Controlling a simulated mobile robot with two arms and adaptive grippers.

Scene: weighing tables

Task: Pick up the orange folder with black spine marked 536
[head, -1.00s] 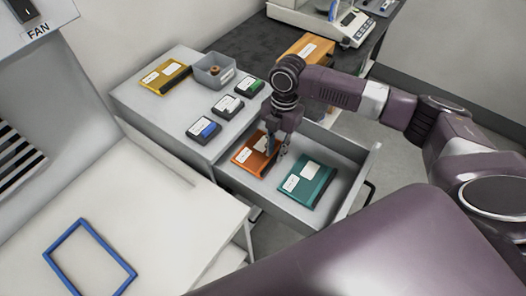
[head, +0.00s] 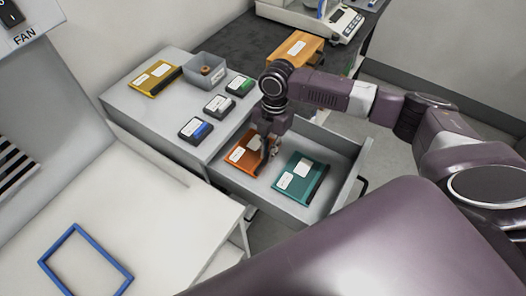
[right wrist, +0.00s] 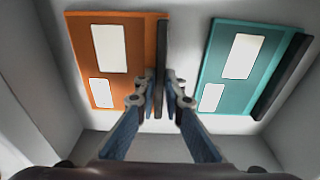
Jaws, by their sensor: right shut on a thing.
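The orange folder (head: 241,158) with white labels lies in the open drawer, and it also shows in the right wrist view (right wrist: 133,80). Its black spine (right wrist: 162,62) runs along its right side. I cannot read a number on it. My right gripper (head: 270,152) points down into the drawer and is shut on the folder's spine edge. In the right wrist view the two fingers (right wrist: 162,88) stand on either side of the spine. The folder seems to rest on the drawer floor. My left gripper is not in view.
A teal folder (head: 312,184) with a dark spine lies right beside the orange one in the drawer (head: 345,150). On the cabinet top are a yellow folder (head: 158,76), a grey bin (head: 196,75) and several small black boxes. A blue frame (head: 68,232) lies on the white table.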

